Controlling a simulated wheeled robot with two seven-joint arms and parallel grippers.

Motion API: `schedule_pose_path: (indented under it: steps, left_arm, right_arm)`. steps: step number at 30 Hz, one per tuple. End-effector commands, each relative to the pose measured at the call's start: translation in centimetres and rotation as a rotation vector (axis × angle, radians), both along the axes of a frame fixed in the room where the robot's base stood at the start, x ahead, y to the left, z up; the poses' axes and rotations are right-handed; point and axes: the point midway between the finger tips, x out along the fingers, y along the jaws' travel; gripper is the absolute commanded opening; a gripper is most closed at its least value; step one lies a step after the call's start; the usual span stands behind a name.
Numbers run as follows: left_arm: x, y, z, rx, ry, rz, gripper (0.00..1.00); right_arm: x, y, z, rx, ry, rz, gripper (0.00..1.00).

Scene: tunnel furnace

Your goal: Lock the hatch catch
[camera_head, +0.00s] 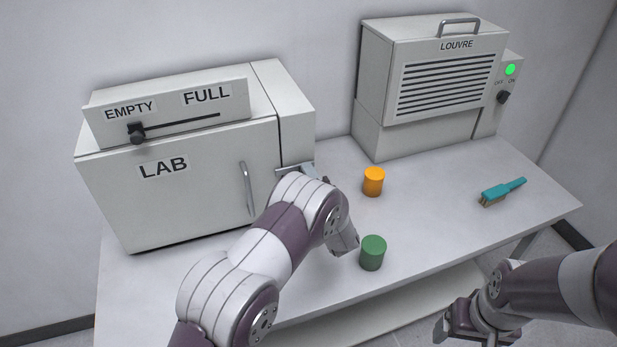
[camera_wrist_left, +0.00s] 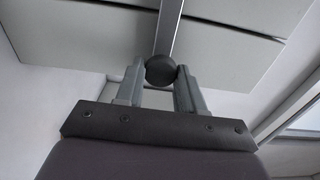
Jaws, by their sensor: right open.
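The hatch catch (camera_head: 291,170) is a grey metal piece at the right edge of the LAB door (camera_head: 200,190), partly hidden by my left arm. In the left wrist view a dark round knob (camera_wrist_left: 160,69) sits between the fingertips of my left gripper (camera_wrist_left: 161,77), in front of a grey bar (camera_wrist_left: 169,28). Both fingers appear to touch the knob's sides. In the head view my left gripper (camera_head: 322,178) is at the catch, its fingers mostly hidden by its wrist. My right gripper (camera_head: 440,328) is open and empty, low at the table's front.
The LAB door has a vertical handle (camera_head: 247,188), and an EMPTY/FULL slider (camera_head: 137,133) sits above it. A green cylinder (camera_head: 372,253) stands close to my left forearm. An orange cylinder (camera_head: 373,182), a teal brush (camera_head: 502,191) and the LOUVRE unit (camera_head: 430,80) are further right.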

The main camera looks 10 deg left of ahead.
Motion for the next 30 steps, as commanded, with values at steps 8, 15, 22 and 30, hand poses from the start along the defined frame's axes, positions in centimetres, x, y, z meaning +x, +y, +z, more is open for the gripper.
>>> schedule_pose_path:
  steps: [8,15,22,30]
  left_arm:
    - [0.0,0.0,-0.1,0.0,0.002,-0.001,0.62]
    - [-1.8,-1.3,-0.3,0.001,0.002,-0.003,0.62]
    - [-7.0,-4.9,-0.4,0.001,0.002,-0.005,0.62]
    - [-10.4,-7.1,-0.2,0.001,0.003,-0.002,0.62]
  right_arm:
    - [0.0,0.0,0.0,0.0,0.0,0.0,0.81]
    - [0.0,0.0,-0.8,0.0,0.0,0.0,0.81]
    - [0.0,0.0,-2.3,0.0,0.0,0.0,0.81]
    - [0.0,0.0,-2.9,0.0,0.0,0.0,0.81]
